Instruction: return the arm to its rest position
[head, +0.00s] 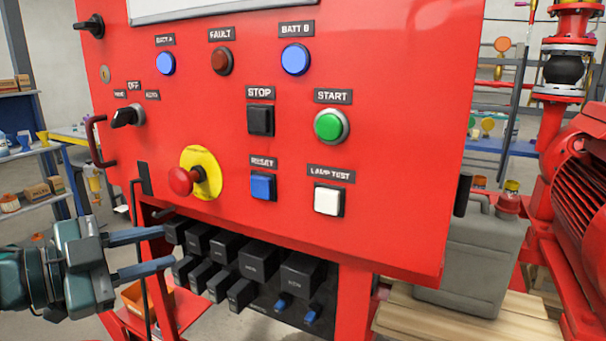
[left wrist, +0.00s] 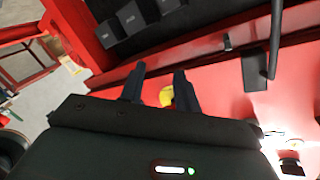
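My left gripper (head: 158,252) is at the lower left of the head view, beside the lower left part of the red control panel (head: 400,130). Its two fingers are apart with nothing visible between them, so it is open and empty. In the left wrist view, the open fingers (left wrist: 157,82) point toward the red panel face, and a bit of yellow shows beyond them. My right gripper is not in view.
The panel carries a red emergency stop knob (head: 181,181) on a yellow disc, a selector switch (head: 127,116), a handle (head: 97,141) and a green START button (head: 328,125). Black breakers (head: 258,260) sit below. A grey jug (head: 470,260) and red motor (head: 582,185) stand right.

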